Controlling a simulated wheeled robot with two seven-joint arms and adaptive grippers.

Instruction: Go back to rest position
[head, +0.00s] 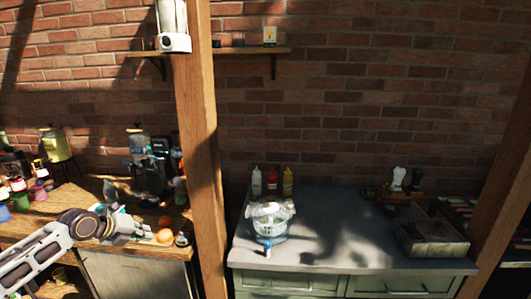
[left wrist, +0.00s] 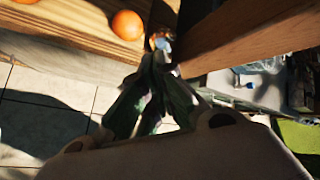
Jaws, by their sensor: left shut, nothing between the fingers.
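My left gripper (head: 143,234) reaches in from the lower left of the head view, over the front right part of the wooden counter, close to the oranges. In the left wrist view its dark fingers (left wrist: 160,62) come together at the tips. It is shut and nothing shows between the fingers. My right gripper is in neither view.
A wooden post (head: 196,140) stands just right of my left gripper and looms large in the left wrist view (left wrist: 245,38). An orange (head: 165,236) lies on the wooden counter (head: 70,203). Bottles and a clear bowl (head: 270,221) stand on the grey-topped cabinet (head: 330,255).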

